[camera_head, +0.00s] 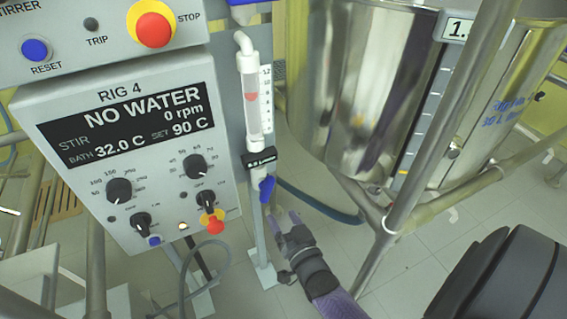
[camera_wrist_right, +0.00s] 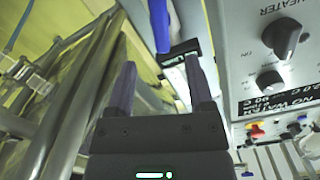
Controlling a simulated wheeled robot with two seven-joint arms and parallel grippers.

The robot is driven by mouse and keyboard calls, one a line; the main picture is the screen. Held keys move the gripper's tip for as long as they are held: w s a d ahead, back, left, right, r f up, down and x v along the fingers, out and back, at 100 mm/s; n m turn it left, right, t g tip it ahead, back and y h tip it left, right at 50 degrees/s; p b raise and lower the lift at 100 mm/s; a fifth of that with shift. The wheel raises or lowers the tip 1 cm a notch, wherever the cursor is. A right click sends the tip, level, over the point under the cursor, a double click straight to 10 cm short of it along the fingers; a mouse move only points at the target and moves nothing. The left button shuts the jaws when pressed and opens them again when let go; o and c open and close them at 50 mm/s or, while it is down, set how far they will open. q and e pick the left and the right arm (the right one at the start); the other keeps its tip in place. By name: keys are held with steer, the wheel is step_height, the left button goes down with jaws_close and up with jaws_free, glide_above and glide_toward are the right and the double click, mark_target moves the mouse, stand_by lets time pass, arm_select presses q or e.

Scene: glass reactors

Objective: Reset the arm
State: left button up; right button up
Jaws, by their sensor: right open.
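My right gripper (camera_head: 282,216) reaches in from the lower right in the head view, just below the blue valve handle (camera_head: 267,189) of the flow meter (camera_head: 252,105). In the right wrist view the two fingers of the gripper (camera_wrist_right: 160,85) stand apart with nothing held between them. The blue handle (camera_wrist_right: 160,22) shows beyond the fingertips there, and it looks apart from them. My left gripper is in neither view.
The RIG 4 control panel (camera_head: 75,195) stands at the left, its display reading NO WATER. A blue RESET button (camera_head: 36,50) and a red stop button (camera_head: 154,27) sit above it. A steel vessel (camera_head: 360,80) on a pipe frame (camera_head: 405,190) stands to the right.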

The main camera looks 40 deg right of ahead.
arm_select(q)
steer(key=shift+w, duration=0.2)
arm_select(e)
steer(key=s+a+f+n+g+y+p, duration=0.25)
steer(key=s+f+g, duration=0.25)
steer(key=s+f, duration=0.4)
steer(key=s+a+f+n+g+y+p, duration=0.1)
steer(key=s+a+f+n+g+p, duration=0.15)
steer(key=s+f+g, duration=0.55)
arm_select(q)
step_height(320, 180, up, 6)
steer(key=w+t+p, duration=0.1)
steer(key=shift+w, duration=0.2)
arm_select(e)
steer(key=s+n+g, duration=0.4)
steer(key=s+g, duration=0.1)
steer(key=s, duration=1.7)
steer(key=shift+s+f, duration=0.35)
steer(key=shift+s, duration=0.05)
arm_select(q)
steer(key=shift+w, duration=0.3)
arm_select(e)
steer(key=shift+d, duration=0.1)
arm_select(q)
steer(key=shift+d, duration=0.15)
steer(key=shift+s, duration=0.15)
arm_select(e)
steer(key=shift+w, duration=0.1)
